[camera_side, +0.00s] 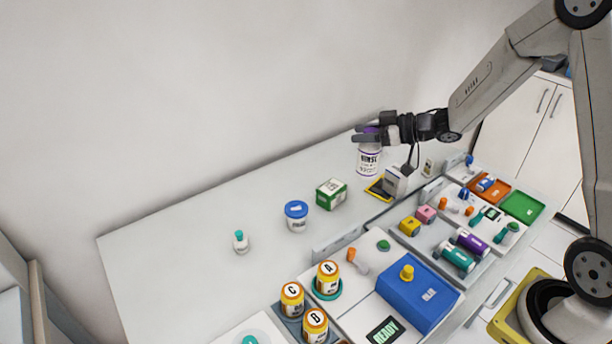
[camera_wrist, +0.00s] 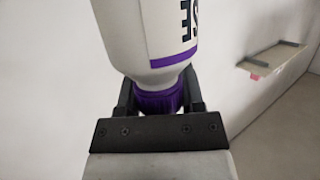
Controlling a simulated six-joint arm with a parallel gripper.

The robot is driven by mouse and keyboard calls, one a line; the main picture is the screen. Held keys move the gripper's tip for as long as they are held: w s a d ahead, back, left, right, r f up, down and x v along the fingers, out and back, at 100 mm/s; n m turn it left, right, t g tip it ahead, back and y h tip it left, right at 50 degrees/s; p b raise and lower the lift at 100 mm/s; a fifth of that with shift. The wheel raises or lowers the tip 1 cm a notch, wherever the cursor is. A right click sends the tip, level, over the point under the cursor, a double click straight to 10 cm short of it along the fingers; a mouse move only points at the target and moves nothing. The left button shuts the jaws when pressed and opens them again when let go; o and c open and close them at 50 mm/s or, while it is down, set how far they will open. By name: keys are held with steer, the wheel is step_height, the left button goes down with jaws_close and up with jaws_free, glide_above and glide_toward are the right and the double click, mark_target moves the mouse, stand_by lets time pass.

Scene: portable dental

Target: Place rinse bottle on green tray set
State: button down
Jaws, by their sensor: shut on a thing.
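The rinse bottle (camera_side: 368,161) is white with a purple cap and "RINSE" lettering. My gripper (camera_side: 366,135) is shut on its purple cap and holds it upright at the back of the table. In the wrist view the bottle (camera_wrist: 165,35) fills the upper middle, with the gripper fingers (camera_wrist: 160,95) on both sides of the purple cap. Whether the bottle's base touches the table is hard to tell. The green tray (camera_side: 522,206) lies at the right end of the workstation; its visible floor is bare.
A grey-white device on a yellow base (camera_side: 377,190) stands just right of the bottle. A green box (camera_side: 331,193), blue-lidded jar (camera_side: 296,215) and small teal-capped bottle (camera_side: 240,241) stand on the table. An orange tray (camera_side: 499,192) adjoins the green tray. The table's left part is clear.

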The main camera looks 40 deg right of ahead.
steer(key=w+d+f, duration=0.1)
steer(key=w+f, duration=0.7)
steer(key=w, duration=0.4)
steer(key=shift+w+f, duration=0.15)
steer(key=shift+f, duration=0.25)
steer(key=shift+w+f, duration=0.15)
steer(key=shift+f, duration=0.8)
steer(key=shift+w+f, duration=0.1)
steer(key=shift+f, duration=0.8)
steer(key=shift+f, duration=0.15)
steer(key=shift+c, duration=1.1)
jaws_free()
